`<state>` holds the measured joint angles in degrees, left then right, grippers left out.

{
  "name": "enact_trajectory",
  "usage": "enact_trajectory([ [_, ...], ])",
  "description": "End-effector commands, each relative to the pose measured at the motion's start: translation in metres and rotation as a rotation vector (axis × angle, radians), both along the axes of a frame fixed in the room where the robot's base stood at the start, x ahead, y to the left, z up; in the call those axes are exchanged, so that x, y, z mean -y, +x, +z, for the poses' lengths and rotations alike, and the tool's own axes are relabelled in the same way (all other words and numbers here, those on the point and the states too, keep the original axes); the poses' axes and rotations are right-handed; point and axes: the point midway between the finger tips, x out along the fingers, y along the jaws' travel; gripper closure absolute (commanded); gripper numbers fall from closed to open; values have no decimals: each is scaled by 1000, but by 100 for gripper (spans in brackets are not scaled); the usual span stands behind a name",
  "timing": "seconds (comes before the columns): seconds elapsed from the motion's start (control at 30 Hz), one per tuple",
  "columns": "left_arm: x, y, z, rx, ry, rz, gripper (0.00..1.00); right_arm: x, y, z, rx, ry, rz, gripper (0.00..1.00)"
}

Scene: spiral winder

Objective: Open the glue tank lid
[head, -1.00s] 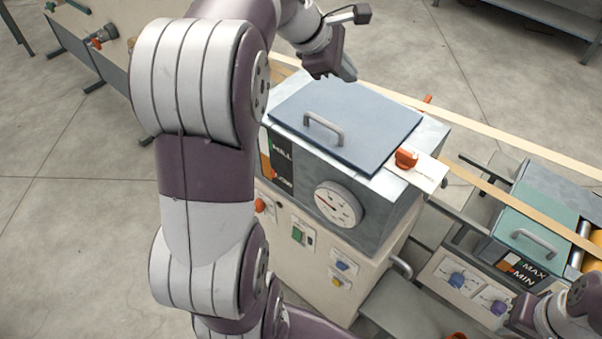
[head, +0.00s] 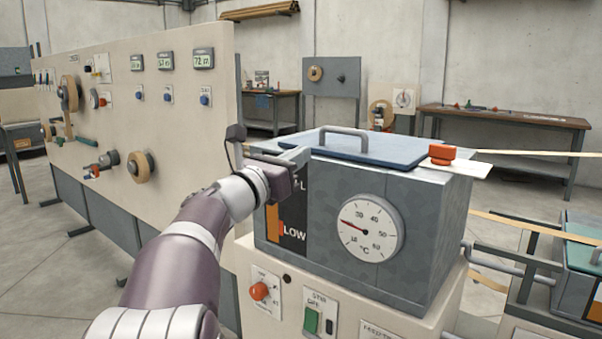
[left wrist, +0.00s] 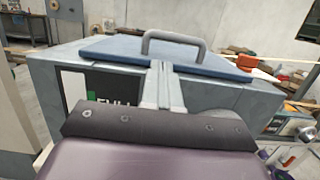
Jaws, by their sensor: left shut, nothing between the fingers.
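The tank is a grey metal box (head: 440,215) with a round temperature dial (head: 370,227) and a level strip marked LOW. Its flat blue lid (head: 395,152) lies closed on top, with a grey bar handle (head: 343,131). The lid (left wrist: 105,50) and handle (left wrist: 172,36) also show in the left wrist view. My left gripper (head: 302,157) is shut and empty at the tank's left side, its fingertips close to the lid's near edge. In the left wrist view the closed fingers (left wrist: 160,75) point toward the lid below the handle; contact cannot be told. My right gripper is out of view.
A red knob (head: 442,153) stands on a plate at the tank's right corner. A second box with a teal lid (head: 582,225) is at the right edge. A tall control panel (head: 190,130) stands at left. Pale strips (head: 540,154) run rightward from the tank.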

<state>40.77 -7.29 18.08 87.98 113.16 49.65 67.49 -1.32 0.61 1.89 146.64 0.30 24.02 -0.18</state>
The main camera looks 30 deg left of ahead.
Motion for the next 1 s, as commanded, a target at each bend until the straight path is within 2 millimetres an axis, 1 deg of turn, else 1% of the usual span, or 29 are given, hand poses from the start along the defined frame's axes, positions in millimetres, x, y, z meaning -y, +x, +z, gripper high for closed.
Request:
enact_trajectory([
  [0.03, 1, 10, 2, -1, 0, -4, 100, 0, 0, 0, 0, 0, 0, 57],
  [0.2, 4, 43, 9, -2, 1, -4, 100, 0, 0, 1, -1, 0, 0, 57],
  [0.3, 6, 59, 11, -2, 1, -3, 100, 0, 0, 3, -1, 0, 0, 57],
  [0.4, 6, 69, 13, -2, 1, -2, 100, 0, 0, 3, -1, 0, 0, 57],
  [0.57, 7, 75, 15, -2, 1, -2, 100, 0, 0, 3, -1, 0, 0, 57],
  [0.87, 7, 75, 15, -3, 2, -2, 100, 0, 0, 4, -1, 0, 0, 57],
  [0.97, 7, 75, 20, -9, 2, -2, 100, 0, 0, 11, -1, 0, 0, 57],
  [1.0, 7, 75, 23, -15, 3, -2, 100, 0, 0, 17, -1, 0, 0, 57],
])
